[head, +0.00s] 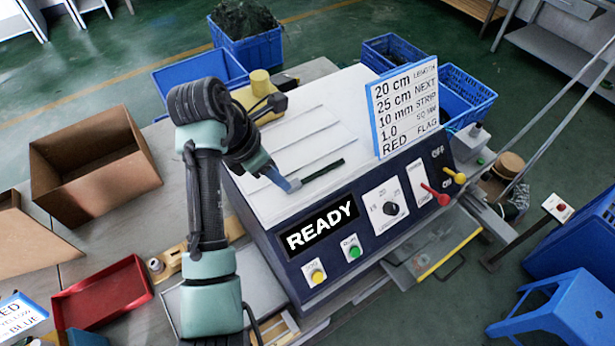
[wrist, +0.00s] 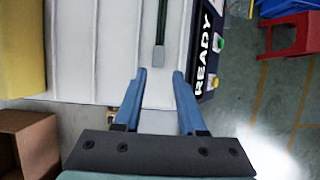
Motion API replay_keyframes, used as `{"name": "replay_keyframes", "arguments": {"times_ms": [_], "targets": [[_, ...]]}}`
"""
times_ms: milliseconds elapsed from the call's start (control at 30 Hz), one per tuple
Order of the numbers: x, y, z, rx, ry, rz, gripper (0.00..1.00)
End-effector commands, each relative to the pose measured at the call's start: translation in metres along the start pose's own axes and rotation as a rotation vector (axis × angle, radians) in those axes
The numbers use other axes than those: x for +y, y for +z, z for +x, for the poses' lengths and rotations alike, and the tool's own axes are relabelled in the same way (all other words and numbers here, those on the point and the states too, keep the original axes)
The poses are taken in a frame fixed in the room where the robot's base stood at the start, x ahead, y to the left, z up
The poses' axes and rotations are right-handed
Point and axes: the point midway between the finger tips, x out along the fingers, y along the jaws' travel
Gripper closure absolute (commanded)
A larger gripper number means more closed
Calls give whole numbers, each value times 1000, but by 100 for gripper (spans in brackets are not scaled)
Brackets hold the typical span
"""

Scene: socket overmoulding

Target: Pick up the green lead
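The green lead (head: 322,171) is a short dark green strip lying on the white top of the machine, behind the READY display. In the wrist view the green lead (wrist: 162,20) runs down from the top edge and ends in a grey piece (wrist: 158,53). My gripper (wrist: 159,76) is open and empty, its two blue fingers apart. The lead's grey end lies just ahead of the gap between the fingertips. In the head view my gripper (head: 289,185) is by the near left end of the lead. I cannot tell its exact height.
The machine's white top (head: 292,130) has several thin raised ridges. A sign (head: 405,108) stands at its right rear, and a yellow part (head: 260,84) at its left rear. A red tray (head: 104,298) and an open cardboard box (head: 92,165) are to the left.

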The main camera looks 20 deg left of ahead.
Motion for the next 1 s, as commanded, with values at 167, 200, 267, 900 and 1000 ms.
{"name": "replay_keyframes", "arguments": {"times_ms": [167,200,267,900,1000], "targets": [[1,0,19,4,-5,-2,60],[2,0,25,4,-5,-2,60],[2,-1,35,3,-5,-2,60],[3,-1,51,1,0,1,100],[3,-1,51,1,0,1,100]]}}
